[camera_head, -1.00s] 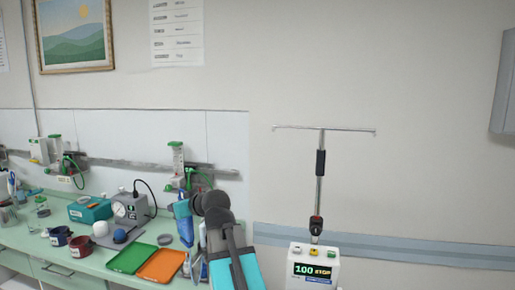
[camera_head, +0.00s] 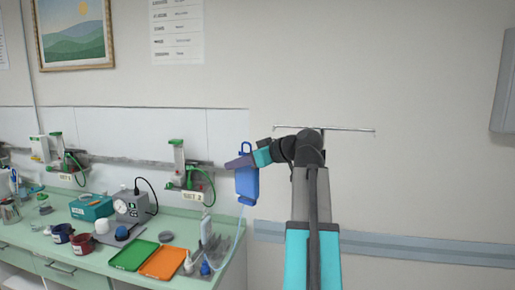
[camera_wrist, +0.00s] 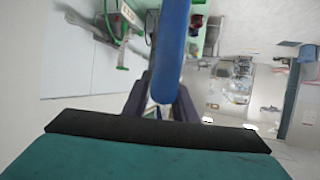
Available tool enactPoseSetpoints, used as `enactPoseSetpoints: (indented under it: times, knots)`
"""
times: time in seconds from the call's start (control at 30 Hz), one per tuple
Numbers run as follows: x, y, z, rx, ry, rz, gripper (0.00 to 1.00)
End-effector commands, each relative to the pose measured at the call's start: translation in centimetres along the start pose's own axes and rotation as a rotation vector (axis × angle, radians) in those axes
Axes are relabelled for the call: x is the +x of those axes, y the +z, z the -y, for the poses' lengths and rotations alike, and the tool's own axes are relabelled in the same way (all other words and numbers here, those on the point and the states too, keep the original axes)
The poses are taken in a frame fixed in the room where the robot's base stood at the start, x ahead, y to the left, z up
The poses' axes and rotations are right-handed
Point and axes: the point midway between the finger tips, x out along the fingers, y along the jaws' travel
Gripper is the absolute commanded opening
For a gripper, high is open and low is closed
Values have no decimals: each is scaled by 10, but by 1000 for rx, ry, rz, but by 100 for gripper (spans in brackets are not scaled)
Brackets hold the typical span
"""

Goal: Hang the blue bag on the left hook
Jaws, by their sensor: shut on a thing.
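The blue bag (camera_head: 247,184) hangs upright from my gripper (camera_head: 240,162) in the head view, left of the pole, with its blue loop on top and a thin tube trailing down to the counter. My gripper is shut on the bag near its top. In the wrist view the bag (camera_wrist: 172,50) shows as a blue edge between my fingers (camera_wrist: 165,100). The pole has a thin crossbar (camera_head: 360,129) with a left end (camera_head: 276,126) just above and right of the bag. The bag is apart from it. My arm hides most of the pole.
The green counter (camera_head: 100,250) holds a green tray (camera_head: 133,254), an orange tray (camera_head: 163,263), a grey gauge box (camera_head: 130,204) and bottles. A wall rail with green-topped units (camera_head: 178,160) runs behind.

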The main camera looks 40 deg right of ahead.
Motion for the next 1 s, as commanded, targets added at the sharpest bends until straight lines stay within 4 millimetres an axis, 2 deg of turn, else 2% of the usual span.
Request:
enactPoseSetpoints:
  times: [0.03,0.2,0.4,1.0]
  knots:
    - [-15,-8,-6,-6,-7,-4,0]
    - [-54,-19,-9,-22,-47,-3,0]
    - [-78,-25,-9,-33,-76,-3,0]
    - [-82,-25,-10,-34,-80,-3,0]
